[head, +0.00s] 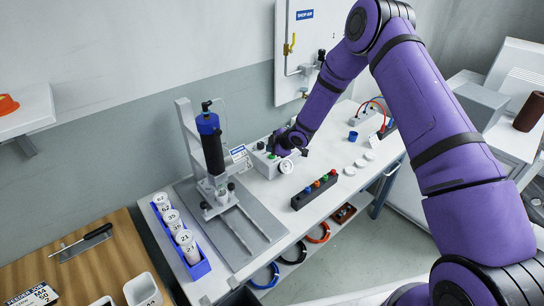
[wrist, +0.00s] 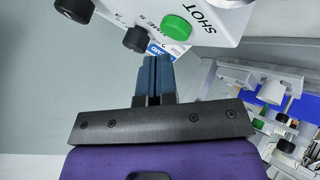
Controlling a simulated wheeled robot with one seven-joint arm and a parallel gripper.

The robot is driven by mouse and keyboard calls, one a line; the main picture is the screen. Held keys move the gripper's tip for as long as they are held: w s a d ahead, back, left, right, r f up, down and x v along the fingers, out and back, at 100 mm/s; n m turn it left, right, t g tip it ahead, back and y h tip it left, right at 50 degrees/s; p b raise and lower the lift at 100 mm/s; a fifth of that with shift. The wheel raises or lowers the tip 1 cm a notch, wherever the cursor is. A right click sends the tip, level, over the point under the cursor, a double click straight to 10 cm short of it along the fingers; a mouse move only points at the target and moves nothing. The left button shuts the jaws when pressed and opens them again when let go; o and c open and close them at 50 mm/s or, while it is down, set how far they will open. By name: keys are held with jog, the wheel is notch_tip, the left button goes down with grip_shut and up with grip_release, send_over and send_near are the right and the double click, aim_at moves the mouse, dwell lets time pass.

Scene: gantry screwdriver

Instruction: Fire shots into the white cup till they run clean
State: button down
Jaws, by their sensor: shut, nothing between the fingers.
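The white control box (head: 262,166) stands on the bench right of the dispensing stand. In the wrist view its face carries a green button (wrist: 177,30) labelled SHOT and dark knobs (wrist: 135,40). My gripper (wrist: 158,62) is shut and empty, its blue fingertips just below the green button in the picture; I cannot tell whether they touch the box. In the head view my gripper (head: 271,147) is small and partly hidden at the box. The dispenser (head: 211,150), with a blue top and dark barrel, stands upright on its stand. A small whitish cup (head: 221,196) appears under its nozzle; its contents cannot be made out.
A blue rack (head: 199,268) of numbered cartridges stands left of the stand. A dark block with coloured tops (head: 314,191) lies right of it, with white discs (head: 360,162) and a blue cup (head: 353,136) beyond. A gauge (head: 286,166) sits by the box.

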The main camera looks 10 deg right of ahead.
jog(key=shift+r, duration=2.5)
dwell(4.8)
